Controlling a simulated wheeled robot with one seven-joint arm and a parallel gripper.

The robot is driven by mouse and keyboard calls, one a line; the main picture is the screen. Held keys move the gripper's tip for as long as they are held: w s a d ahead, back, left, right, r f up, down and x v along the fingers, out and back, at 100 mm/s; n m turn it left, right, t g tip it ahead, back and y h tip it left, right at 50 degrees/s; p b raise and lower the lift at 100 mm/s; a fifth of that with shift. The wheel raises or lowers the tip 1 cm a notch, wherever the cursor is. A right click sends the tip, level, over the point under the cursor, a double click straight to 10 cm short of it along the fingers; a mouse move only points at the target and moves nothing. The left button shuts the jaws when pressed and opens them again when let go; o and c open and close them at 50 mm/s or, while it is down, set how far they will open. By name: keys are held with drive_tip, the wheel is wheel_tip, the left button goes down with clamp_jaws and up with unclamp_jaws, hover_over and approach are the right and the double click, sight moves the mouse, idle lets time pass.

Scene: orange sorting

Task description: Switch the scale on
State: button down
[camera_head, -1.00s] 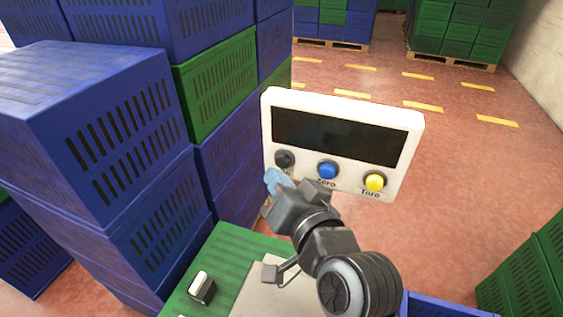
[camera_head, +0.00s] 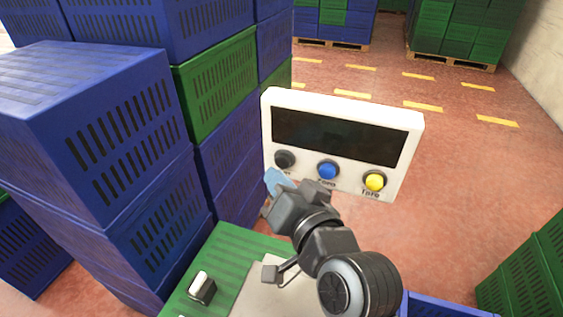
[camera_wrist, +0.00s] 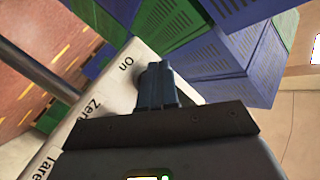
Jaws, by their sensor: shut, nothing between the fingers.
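The scale's white display unit (camera_head: 412,152) stands upright in the head view with a dark, blank screen (camera_head: 335,135). Below the screen are a black button (camera_head: 285,159) at the left, a blue Zero button (camera_head: 328,169) and a yellow Tare button (camera_head: 375,182). My gripper (camera_head: 273,178) has light blue fingers, shut and empty, just below the black button. In the wrist view the fingers (camera_wrist: 157,82) point at the panel beside the "On" label (camera_wrist: 126,62). They hide most of the black button, so contact cannot be told.
Stacked blue crates (camera_head: 85,130) and a green crate (camera_head: 216,85) stand close on the left. A green surface with a small black-and-white switch-like object (camera_head: 202,288) lies below. Green crates (camera_head: 535,275) stand at the lower right. The floor behind the display is open.

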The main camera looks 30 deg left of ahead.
drive_tip(key=shift+w, duration=0.15)
drive_tip(key=shift+w+a, duration=0.15)
drive_tip(key=shift+w, duration=0.1)
drive_tip(key=shift+w+a+b, duration=0.1)
drive_tip(key=shift+w+b, duration=0.2)
drive_tip(key=shift+w, duration=0.25)
idle(1.1)
drive_tip(key=shift+s, duration=0.1)
drive_tip(key=shift+s+d+p, duration=0.25)
drive_tip(key=shift+s+p, duration=0.25)
drive_tip(key=shift+s, duration=0.35)
drive_tip(key=shift+s, duration=0.1)
drive_tip(key=shift+s+d+p, duration=0.2)
drive_tip(key=shift+s+p, duration=0.15)
drive_tip(key=shift+s, duration=0.45)
drive_tip(key=shift+s+d+p, duration=0.2)
drive_tip(key=shift+s+p, duration=0.2)
drive_tip(key=shift+s, duration=0.35)
drive_tip(key=shift+s+d+p, duration=0.2)
drive_tip(key=shift+s+p, duration=0.15)
drive_tip(key=shift+s, duration=0.45)
drive_tip(key=shift+d, duration=0.1)
